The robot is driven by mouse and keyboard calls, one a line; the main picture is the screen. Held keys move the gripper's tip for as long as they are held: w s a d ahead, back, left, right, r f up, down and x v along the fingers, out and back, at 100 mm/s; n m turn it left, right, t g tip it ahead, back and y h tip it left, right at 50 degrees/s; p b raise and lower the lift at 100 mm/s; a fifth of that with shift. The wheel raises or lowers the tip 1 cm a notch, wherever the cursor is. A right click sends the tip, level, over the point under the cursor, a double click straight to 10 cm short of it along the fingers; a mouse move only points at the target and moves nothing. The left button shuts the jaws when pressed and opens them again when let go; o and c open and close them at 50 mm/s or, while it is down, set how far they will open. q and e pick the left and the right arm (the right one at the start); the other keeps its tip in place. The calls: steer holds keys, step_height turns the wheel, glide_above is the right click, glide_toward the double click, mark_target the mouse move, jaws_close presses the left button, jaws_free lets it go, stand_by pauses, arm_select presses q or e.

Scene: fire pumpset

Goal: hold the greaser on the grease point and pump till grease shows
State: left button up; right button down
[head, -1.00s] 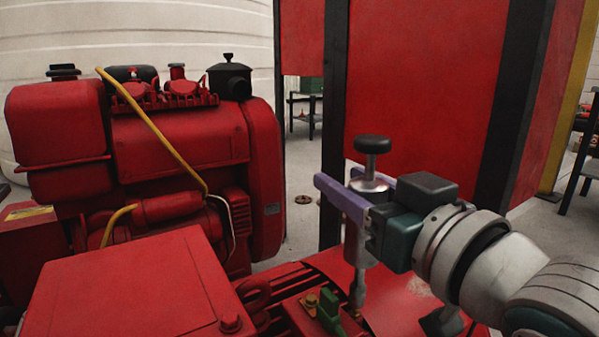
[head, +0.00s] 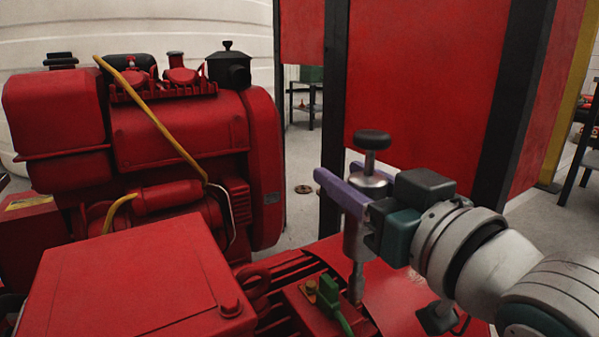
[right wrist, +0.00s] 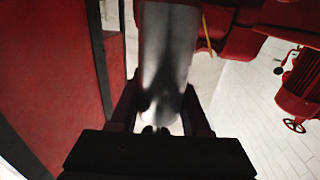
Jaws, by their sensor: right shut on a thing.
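The greaser (head: 354,240) is a grey metal cylinder with a black knob (head: 372,139) raised on a short stem and a thin nozzle (head: 356,283) pointing down. My right gripper (head: 345,190) is shut on its upper body with purple fingers and holds it nearly upright. In the right wrist view the greaser's grey body (right wrist: 165,60) stands between the fingers. The nozzle tip meets the red pump housing (head: 305,312) beside a green fitting (head: 327,290) in the picture. The grease point is hidden at the tip, so I cannot tell firm contact. No grease shows. My left gripper is out of view.
A red engine (head: 180,135) with a yellow hose (head: 150,112) stands at left, behind a red box (head: 130,275). A tall red cabinet (head: 430,90) with black edges stands close behind my right gripper.

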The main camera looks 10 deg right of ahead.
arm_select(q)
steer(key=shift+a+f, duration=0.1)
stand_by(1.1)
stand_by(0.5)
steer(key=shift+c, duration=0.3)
